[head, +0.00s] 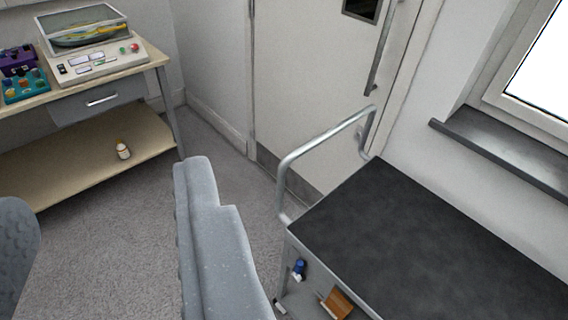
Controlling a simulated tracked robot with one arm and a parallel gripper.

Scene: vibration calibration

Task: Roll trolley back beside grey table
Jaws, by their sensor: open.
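The trolley (430,240) stands at the right, with a dark flat top and a lower shelf. Its bent metal tube handle (318,140) rises at its far left end. My gripper (104,190) is open, its two grey fingers wide apart with only floor and bench seen between them. The right finger shows left of the trolley's handle, and the handle is not between the fingers. I cannot tell the depth gap between them. No table with a plainly grey top is in view.
A wooden bench (150,55) with a grey drawer (100,101) stands far left, carrying a clear-lidded machine (95,60). A closed door (310,75) and window sill (500,150) lie behind the trolley. Grey carpet (100,240) is clear between.

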